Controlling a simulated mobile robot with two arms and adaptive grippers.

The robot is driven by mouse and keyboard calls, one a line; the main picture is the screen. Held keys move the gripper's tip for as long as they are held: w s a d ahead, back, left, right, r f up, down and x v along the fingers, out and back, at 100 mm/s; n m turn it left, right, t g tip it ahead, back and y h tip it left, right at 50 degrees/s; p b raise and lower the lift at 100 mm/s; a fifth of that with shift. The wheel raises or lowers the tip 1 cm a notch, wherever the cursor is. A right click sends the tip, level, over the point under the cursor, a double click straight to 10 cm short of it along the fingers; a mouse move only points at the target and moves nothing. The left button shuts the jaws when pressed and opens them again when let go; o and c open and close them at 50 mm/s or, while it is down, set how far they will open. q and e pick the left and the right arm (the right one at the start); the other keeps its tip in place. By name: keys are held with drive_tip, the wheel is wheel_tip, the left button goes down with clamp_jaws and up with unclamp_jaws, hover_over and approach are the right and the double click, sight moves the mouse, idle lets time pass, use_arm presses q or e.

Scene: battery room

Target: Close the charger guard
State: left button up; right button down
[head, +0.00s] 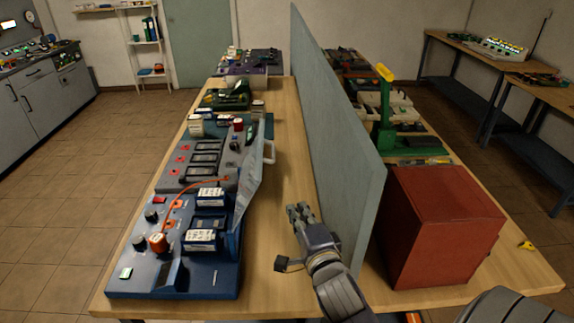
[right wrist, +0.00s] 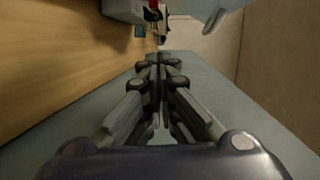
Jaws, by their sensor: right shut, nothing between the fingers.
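The charger guard (head: 250,180) is a pale grey, see-through-looking panel at the right side of the charger bank. The blue charger (head: 130,275) holds white-labelled battery packs. My right gripper (head: 298,210) is shut and empty, right of the guard and apart from it, close to the grey divider. My left gripper is out of view.
A tall grey divider (head: 330,140) runs along the wooden table (head: 285,262), close to my right arm. A red box (head: 440,225) and a green press (head: 384,125) stand beyond it. An orange cable (head: 180,200) lies over the charger.

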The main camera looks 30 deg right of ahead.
wheel_tip(320, 180, up, 5)
drive_tip(key=m+t, duration=0.2)
drive_tip(key=m, duration=0.1)
drive_tip(key=d+p+x, duration=0.1)
drive_tip(key=p+x, duration=0.3)
drive_tip(key=x, duration=0.7)
drive_tip(key=shift+s+h, duration=0.15)
drive_tip(key=shift+h, duration=0.25)
drive_tip(key=shift+a, duration=0.1)
